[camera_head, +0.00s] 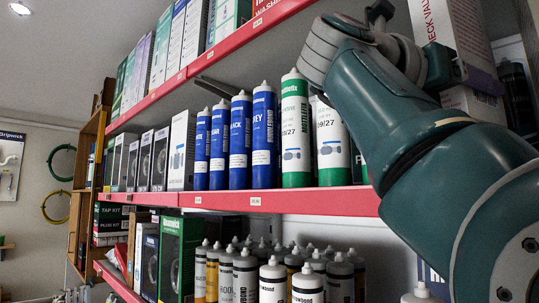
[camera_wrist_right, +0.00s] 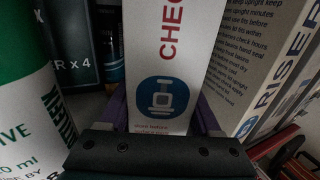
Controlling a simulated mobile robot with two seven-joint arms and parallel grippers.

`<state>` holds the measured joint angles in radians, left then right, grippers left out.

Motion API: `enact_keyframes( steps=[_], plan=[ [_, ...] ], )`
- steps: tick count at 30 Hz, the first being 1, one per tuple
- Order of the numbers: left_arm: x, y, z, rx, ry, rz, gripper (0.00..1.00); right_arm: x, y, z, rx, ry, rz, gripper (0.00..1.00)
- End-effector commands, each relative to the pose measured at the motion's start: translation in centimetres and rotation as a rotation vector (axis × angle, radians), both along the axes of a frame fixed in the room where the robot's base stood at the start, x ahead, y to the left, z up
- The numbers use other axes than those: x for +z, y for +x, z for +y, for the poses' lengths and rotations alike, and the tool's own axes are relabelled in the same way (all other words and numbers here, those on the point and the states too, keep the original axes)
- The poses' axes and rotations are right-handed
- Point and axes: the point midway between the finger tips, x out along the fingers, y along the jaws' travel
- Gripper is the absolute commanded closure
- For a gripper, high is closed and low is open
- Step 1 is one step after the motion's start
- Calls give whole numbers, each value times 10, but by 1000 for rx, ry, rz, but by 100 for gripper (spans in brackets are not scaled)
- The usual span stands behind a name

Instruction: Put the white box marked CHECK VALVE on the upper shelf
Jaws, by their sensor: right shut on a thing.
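The white box (camera_head: 452,35) with red CHECK VALVE lettering stands nearly upright at the top right of the head view. In the right wrist view the box (camera_wrist_right: 170,60) shows red letters and a blue valve symbol. My right gripper (camera_wrist_right: 163,118) is shut on it, with a purple finger at each side. In the head view my right arm hides part of the box, and I cannot tell whether its base touches a shelf. The upper shelf (camera_head: 240,38) has a red front edge and carries boxes at its left. My left gripper is not in view.
The middle shelf (camera_head: 330,200) carries blue cartridges (camera_head: 239,140), green-and-white cartridges (camera_head: 296,130) and boxes. In the wrist view, a green-and-white cartridge (camera_wrist_right: 25,90) stands close at left and a RISER box (camera_wrist_right: 262,65) close at right. More cartridges (camera_head: 245,275) stand below.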

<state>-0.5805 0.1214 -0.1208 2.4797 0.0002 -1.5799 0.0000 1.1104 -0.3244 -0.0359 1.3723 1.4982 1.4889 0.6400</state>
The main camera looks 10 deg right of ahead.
Motion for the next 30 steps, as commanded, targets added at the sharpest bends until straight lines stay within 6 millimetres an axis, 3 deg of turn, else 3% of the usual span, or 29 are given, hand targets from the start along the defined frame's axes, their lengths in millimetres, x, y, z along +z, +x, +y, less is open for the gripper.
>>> enact_keyframes(
  steps=[1,7,14,28,29,30],
  plan=[
    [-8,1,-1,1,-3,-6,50,-12,1,1,1,-4,2,100],
    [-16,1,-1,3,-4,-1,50,-29,5,3,5,-3,1,100],
    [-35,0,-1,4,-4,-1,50,-67,11,8,12,-4,1,100],
    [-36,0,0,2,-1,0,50,-74,14,11,16,-2,-2,100],
    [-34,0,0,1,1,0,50,-73,14,11,16,-1,0,33],
    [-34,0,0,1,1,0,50,-73,14,11,16,-1,0,29]
  ],
)
